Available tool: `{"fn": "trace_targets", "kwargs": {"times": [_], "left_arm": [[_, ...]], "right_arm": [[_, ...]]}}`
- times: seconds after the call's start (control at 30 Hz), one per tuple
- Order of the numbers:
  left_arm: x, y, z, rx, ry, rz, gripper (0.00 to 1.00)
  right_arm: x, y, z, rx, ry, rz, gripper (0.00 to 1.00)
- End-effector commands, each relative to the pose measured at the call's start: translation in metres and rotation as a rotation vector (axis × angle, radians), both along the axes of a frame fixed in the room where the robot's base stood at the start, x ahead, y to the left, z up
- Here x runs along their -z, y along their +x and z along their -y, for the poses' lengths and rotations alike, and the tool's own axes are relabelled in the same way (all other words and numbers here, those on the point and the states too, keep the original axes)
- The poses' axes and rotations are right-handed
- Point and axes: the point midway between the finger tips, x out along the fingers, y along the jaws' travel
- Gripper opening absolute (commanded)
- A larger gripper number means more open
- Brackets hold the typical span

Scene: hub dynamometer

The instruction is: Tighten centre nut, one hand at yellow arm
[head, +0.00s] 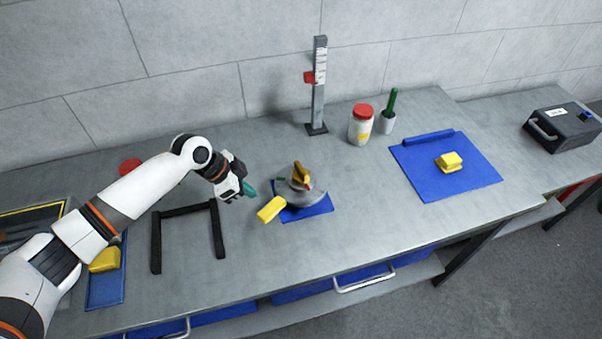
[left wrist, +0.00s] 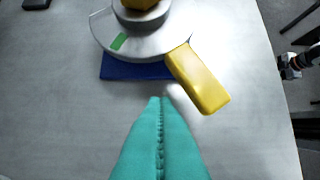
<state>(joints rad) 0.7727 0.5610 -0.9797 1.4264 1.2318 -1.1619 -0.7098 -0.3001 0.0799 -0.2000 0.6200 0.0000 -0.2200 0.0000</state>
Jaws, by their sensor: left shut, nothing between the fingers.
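The hub device has a round grey disc (head: 302,195) on a blue mat (head: 308,212), with an orange-yellow centre piece (head: 301,173) on top that looks like the nut. In the left wrist view the centre piece (left wrist: 138,5) is cut off by the top edge. The yellow arm (head: 271,209) sticks out from the disc toward the front left; it also shows in the left wrist view (left wrist: 200,80). My left gripper (head: 250,189) has teal fingers, shut and empty, just left of the disc and apart from the yellow arm. A small part of what looks like my right arm (left wrist: 290,66) shows at the right edge, its fingers unclear.
A black frame (head: 187,210) lies left of the hub. Behind stand a height gauge (head: 319,90), a red-lidded jar (head: 361,125) and a cup with a green handle (head: 388,118). A blue mat (head: 425,180) with a yellow block (head: 450,162) lies to the right. The table in front of the hub is clear.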

Motion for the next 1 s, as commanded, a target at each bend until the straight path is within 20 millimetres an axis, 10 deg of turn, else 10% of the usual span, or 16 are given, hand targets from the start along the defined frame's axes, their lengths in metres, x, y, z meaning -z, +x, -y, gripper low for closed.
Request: {"fn": "trace_targets", "kwargs": {"times": [1.0], "left_arm": [[0.039,0.0,0.0,0.0,-0.001,-0.001,0.0]], "right_arm": [[0.0,0.0,0.0,0.0,0.0,0.0,0.36]]}}
